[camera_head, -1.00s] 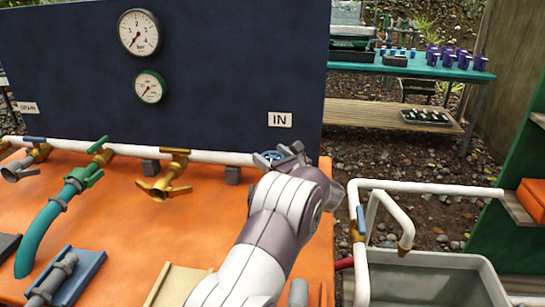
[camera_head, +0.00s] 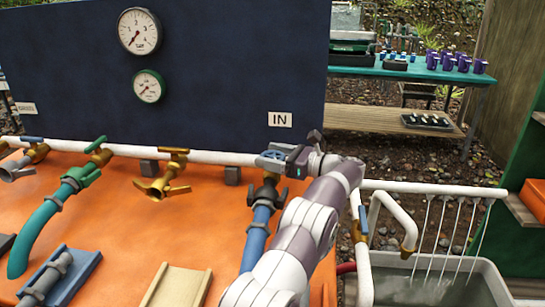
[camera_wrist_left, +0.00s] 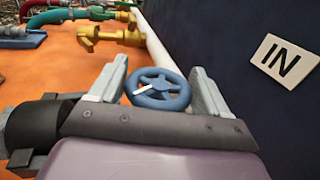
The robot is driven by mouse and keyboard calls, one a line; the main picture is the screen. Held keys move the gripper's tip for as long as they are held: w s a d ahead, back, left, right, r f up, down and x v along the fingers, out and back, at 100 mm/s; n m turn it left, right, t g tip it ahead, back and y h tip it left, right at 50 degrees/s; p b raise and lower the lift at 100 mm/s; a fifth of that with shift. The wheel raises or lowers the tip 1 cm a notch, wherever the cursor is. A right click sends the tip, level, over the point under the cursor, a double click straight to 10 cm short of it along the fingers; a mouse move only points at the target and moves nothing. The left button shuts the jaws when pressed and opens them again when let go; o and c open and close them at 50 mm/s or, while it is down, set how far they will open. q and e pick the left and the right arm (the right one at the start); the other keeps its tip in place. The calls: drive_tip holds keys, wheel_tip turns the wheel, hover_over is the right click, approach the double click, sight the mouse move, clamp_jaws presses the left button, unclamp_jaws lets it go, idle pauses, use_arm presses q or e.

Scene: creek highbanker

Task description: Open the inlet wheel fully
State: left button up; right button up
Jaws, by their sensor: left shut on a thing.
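The inlet wheel (camera_head: 270,160) is a small blue handwheel on the white pipe's right end, below the IN sign (camera_head: 280,119). In the left wrist view the wheel (camera_wrist_left: 165,80) sits between the two grey fingers, with a white pointer at its hub aimed left. My left gripper (camera_head: 283,158) is shut on the wheel, its arm reaching in from the lower right of the head view. Part of the wheel is hidden by the gripper. The right gripper does not show.
A dark valve body with a blue hose (camera_head: 256,240) hangs below the wheel. Brass (camera_head: 162,188) and green (camera_head: 82,175) taps stand along the pipe to the left. Several water streams fall from a white spray bar (camera_head: 425,187) into a grey tub (camera_head: 435,257). Two gauges (camera_head: 139,31) are on the navy panel.

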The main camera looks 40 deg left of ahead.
use_arm(q)
drive_tip(key=shift+n+g+h+p, duration=0.5)
drive_tip(key=shift+n+g+p, duration=0.4)
drive_tip(key=shift+g+p, duration=0.55)
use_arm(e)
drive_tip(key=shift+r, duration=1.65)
use_arm(q)
drive_tip(key=o, duration=1)
drive_tip(key=shift+c, duration=0.2)
drive_tip(key=shift+r, duration=0.1)
